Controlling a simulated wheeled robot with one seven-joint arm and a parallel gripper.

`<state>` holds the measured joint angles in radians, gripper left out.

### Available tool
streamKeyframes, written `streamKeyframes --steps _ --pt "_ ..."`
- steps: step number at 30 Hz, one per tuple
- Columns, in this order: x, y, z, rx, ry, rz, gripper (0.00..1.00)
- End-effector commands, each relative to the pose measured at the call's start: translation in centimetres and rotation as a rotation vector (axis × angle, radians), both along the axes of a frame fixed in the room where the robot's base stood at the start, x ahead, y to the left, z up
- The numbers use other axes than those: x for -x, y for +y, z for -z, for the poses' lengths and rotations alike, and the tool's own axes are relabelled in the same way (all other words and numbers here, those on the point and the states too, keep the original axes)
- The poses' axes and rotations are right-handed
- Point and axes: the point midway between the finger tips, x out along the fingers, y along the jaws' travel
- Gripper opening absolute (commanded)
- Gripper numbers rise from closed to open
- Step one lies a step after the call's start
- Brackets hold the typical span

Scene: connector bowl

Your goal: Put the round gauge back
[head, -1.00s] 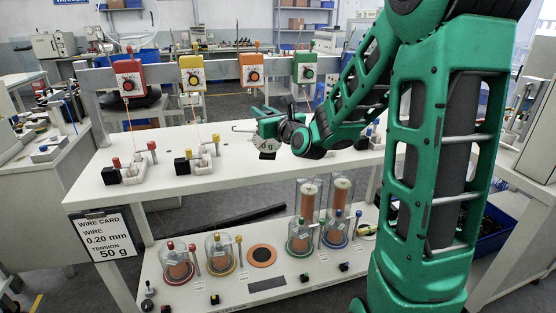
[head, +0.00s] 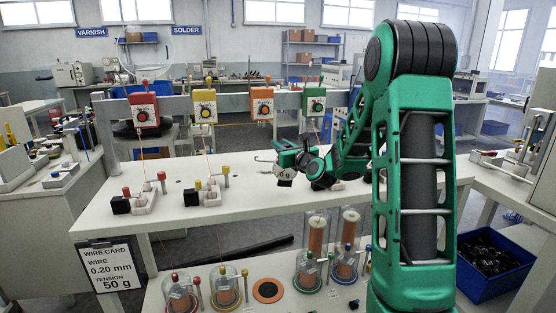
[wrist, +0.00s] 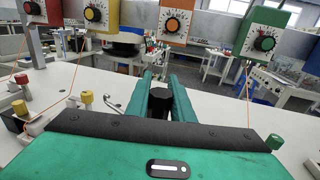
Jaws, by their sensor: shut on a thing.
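The round gauge (head: 285,173) has a pale dial with a "g" mark and a thin metal hook on its left side. It hangs in my gripper (head: 291,160), above the upper white table behind the lower shelf. My gripper is shut on it. In the wrist view my two green fingers (wrist: 158,82) close around a dark part of the gauge (wrist: 158,103), and its thin metal arm (wrist: 112,104) sticks out to the left. The dial face is hidden there. On the lower shelf, a flat black-and-orange disc (head: 268,290) lies between covered spools.
Red (head: 145,110), yellow (head: 203,105), orange (head: 262,104) and green (head: 314,102) dial boxes hang on a rail behind the table. Wire fixtures (head: 143,200) stand at the table's left. Glass-covered spools (head: 316,245) stand on the lower shelf. A blue bin (head: 492,265) is at the right.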

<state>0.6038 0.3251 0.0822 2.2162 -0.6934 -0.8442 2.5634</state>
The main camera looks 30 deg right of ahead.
Motion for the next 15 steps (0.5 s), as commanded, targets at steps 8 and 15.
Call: streamKeyframes --steps 8,15 --pt "-1.0 -0.8 1.6 -0.001 0.001 0.000 0.00" --pt "-1.0 -0.7 4.5 -0.001 0.001 0.000 0.00"
